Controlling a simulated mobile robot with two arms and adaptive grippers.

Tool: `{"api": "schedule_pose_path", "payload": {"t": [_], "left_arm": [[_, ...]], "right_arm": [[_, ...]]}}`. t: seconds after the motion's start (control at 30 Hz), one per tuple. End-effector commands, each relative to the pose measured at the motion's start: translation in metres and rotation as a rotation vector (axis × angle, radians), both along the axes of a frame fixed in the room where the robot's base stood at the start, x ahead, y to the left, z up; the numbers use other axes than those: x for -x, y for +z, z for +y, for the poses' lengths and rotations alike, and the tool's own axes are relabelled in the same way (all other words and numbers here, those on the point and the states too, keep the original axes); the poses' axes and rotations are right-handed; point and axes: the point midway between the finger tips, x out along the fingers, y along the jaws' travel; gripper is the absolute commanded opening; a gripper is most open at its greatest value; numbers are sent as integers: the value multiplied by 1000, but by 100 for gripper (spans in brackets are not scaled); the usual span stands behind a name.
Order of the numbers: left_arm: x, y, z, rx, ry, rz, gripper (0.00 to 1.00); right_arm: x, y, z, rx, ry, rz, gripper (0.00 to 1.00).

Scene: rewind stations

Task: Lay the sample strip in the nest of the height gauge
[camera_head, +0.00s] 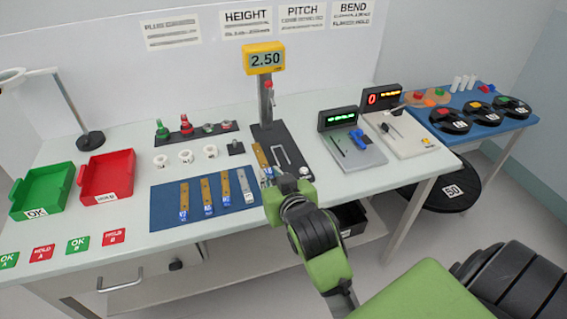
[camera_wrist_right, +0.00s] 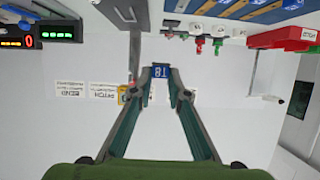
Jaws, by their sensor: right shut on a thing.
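The height gauge (camera_head: 266,100) stands on the table with a yellow display reading 2.50 and a dark base (camera_head: 294,150). A pale U-shaped outline, seemingly the nest (camera_head: 283,154), shows on the base. My right gripper (camera_head: 267,177) is shut on a brown sample strip (camera_head: 260,155) at the base's front left. The strip's far end points toward the gauge column, left of the outline; I cannot tell whether it touches the base. In the right wrist view the strip's blue label (camera_wrist_right: 160,71) shows between the fingertips (camera_wrist_right: 160,80). My left gripper is not in view.
A blue mat (camera_head: 163,205) with several strips lies left of the gripper. Green (camera_head: 41,188) and red (camera_head: 106,174) trays are further left. Two instruments (camera_head: 352,150) (camera_head: 410,134) stand to the right.

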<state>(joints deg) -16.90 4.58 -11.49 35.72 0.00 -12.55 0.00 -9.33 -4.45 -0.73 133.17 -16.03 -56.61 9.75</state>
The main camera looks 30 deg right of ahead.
Motion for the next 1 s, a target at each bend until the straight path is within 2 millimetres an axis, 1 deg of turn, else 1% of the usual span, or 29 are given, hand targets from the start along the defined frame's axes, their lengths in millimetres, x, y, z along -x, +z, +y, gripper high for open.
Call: {"api": "schedule_pose_path", "payload": {"t": [0.07, 0.17, 0.37, 0.47, 0.5, 0.6, 0.7, 0.87, 0.93, 1.0], "left_arm": [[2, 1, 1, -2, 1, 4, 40], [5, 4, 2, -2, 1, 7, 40], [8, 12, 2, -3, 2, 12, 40], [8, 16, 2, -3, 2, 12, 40], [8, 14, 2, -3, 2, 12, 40], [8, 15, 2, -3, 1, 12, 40], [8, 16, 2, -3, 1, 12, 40], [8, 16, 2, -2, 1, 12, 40], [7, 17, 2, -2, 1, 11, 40], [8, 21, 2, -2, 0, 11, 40]], "right_arm": [[-4, 1, -5, 3, -13, 0, 0], [-13, -5, -19, 7, -18, 3, 0], [-41, -26, -60, 9, -18, 3, 0], [-56, -38, -80, 7, -19, 5, 0], [-59, -50, -84, 5, -17, 7, 0], [-68, -69, -96, 4, -15, 5, 0], [-74, -82, -105, 4, -15, 4, 0], [-80, -92, -111, 3, -15, 2, 0], [-82, -98, -116, 5, -15, 3, 0], [-82, -109, -115, 1, -15, 5, 0]]}}
